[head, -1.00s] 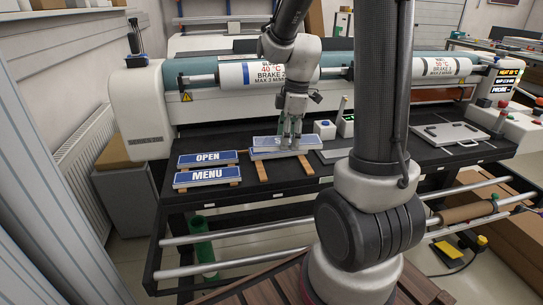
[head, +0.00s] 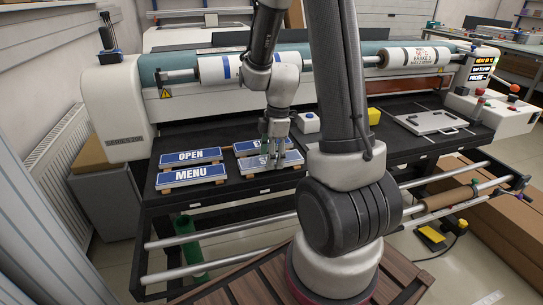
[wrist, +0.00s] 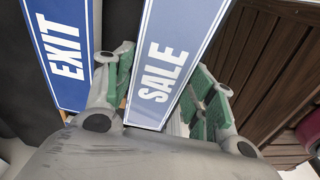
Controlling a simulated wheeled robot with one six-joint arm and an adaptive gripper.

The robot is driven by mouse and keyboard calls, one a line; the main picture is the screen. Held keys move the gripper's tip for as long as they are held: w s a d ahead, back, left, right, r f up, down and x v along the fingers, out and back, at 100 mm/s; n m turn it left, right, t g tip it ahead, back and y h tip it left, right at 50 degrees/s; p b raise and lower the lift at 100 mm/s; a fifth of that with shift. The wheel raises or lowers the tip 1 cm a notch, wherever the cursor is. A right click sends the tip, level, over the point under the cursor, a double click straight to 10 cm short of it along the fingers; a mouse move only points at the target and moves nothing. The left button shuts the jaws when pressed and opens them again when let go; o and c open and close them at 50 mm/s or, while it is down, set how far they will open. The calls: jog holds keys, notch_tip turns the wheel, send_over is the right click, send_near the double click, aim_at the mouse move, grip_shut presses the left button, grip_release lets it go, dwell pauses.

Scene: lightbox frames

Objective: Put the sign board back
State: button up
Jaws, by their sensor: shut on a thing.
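The blue SALE sign board (head: 262,163) with white letters and edge is between the fingers of my gripper (head: 274,148). In the wrist view the SALE board (wrist: 170,45) lies between the green finger pads of my gripper (wrist: 165,88). In the head view the board lies roughly level, low over or on the wooden strips in front of the blue EXIT board (head: 246,148); I cannot tell if it touches them. My fingers and wrist hide part of both boards. The EXIT board (wrist: 66,60) runs alongside SALE in the wrist view, with a narrow gap between.
The OPEN board (head: 191,157) and MENU board (head: 192,175) lie on wooden strips to the left on the black table (head: 215,132). A white button box (head: 308,122) stands behind right. A roller machine (head: 125,100) runs along the back. A grey plate (head: 432,121) lies right.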

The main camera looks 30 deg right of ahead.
jog(key=o, duration=1.1)
jog(key=shift+o, duration=0.2)
notch_tip(320, 180, up, 11)
jog(key=d, duration=0.1)
jog(key=s+a+r+m+t, duration=0.2)
jog(key=s+r+m, duration=0.3)
jog(key=s+m, duration=0.2)
jog(key=s+a+r+m+t+h, duration=0.1)
jog(key=s+a+r+m+t, duration=0.1)
jog(key=s+r+m, duration=0.4)
jog(key=s+m, duration=0.1)
jog(key=s, duration=0.2)
jog(key=shift+s+m, duration=0.25)
jog(key=shift+m, duration=0.15)
